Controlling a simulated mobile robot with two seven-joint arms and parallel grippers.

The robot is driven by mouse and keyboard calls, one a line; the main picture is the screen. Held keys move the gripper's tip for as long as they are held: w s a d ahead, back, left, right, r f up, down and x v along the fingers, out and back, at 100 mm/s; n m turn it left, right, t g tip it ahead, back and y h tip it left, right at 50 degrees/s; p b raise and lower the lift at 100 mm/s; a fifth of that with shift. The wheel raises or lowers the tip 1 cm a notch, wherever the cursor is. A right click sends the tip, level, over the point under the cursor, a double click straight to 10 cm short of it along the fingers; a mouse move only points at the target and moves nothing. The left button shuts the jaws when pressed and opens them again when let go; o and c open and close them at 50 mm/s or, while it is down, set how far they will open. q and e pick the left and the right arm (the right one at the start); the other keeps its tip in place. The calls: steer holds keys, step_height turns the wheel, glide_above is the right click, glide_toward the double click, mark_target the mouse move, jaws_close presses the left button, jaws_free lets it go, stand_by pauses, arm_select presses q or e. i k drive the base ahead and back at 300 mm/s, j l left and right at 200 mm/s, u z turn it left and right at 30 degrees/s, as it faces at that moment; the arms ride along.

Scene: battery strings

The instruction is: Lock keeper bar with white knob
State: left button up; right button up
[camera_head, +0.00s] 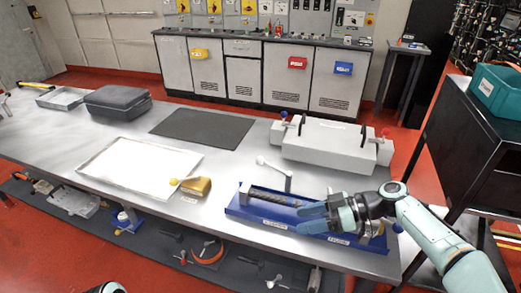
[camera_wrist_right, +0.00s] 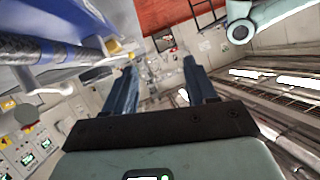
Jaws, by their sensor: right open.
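A blue fixture (camera_head: 237,208) lies on the bench at front right, with a dark slotted strip (camera_head: 272,197) along it. A pale bent lever with a white knob (camera_head: 262,160), seemingly the keeper bar, stands raised at its back edge; the knob end points left. My right gripper (camera_head: 299,219) is over the right part of the fixture, fingers pointing left, apart from the knob. In the right wrist view its two dark fingers (camera_wrist_right: 160,88) are spread with nothing between them. The gripper hides part of the fixture. My left gripper is not in view.
A dark mat (camera_head: 203,128) and a dark case (camera_head: 117,101) are farther back. Clear bench lies around the raised knob.

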mark_target(259, 161)
steer(key=i, duration=0.9)
